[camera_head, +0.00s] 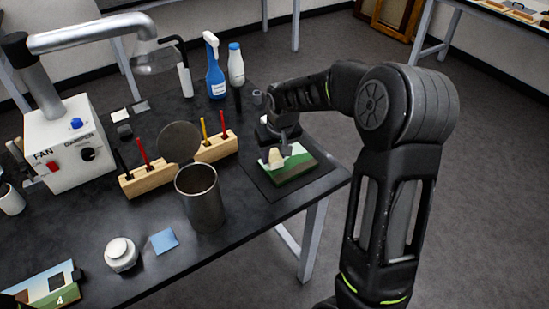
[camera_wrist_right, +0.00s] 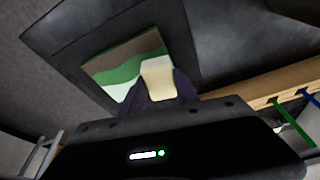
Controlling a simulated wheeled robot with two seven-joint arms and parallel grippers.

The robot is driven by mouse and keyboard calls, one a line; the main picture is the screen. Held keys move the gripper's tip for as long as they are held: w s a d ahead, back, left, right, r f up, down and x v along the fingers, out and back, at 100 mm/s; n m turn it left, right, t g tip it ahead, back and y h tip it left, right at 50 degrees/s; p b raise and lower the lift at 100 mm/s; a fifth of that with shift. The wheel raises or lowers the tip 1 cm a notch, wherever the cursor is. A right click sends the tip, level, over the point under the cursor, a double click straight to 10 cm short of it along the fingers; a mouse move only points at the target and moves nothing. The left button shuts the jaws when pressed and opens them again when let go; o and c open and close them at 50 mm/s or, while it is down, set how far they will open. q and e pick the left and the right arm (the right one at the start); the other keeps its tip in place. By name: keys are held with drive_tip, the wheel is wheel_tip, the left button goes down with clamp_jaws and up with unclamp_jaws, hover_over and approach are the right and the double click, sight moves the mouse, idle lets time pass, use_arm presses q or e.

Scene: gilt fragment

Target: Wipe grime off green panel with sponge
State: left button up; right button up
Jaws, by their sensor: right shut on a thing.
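The green panel (camera_head: 297,167) lies flat on a dark mat (camera_head: 256,177) at the table's right end. It has green, white and brown areas, and it also shows in the right wrist view (camera_wrist_right: 115,72). My right gripper (camera_head: 277,155) is shut on a cream sponge (camera_wrist_right: 157,84), held at the panel's edge over its pale part. The sponge also shows in the head view (camera_head: 273,158). I cannot tell whether it touches the surface. The brown area may be grime or paint; I cannot tell. My left gripper is not in view.
Left of the mat stand a metal cup (camera_head: 201,198) and wooden racks (camera_head: 215,148) holding tools. A blue spray bottle (camera_head: 214,70) and a white bottle (camera_head: 236,65) stand behind. A fan damper box (camera_head: 66,150), a white jar (camera_head: 121,254) and a blue cloth (camera_head: 164,241) are farther left.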

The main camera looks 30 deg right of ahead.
drive_tip(key=shift+d+r, duration=0.15)
drive_tip(key=shift+r, duration=0.4)
drive_tip(key=shift+r+p, duration=0.75)
drive_tip(key=shift+r, duration=0.1)
drive_tip(key=shift+r+p, duration=0.9)
drive_tip(key=shift+r, duration=0.45)
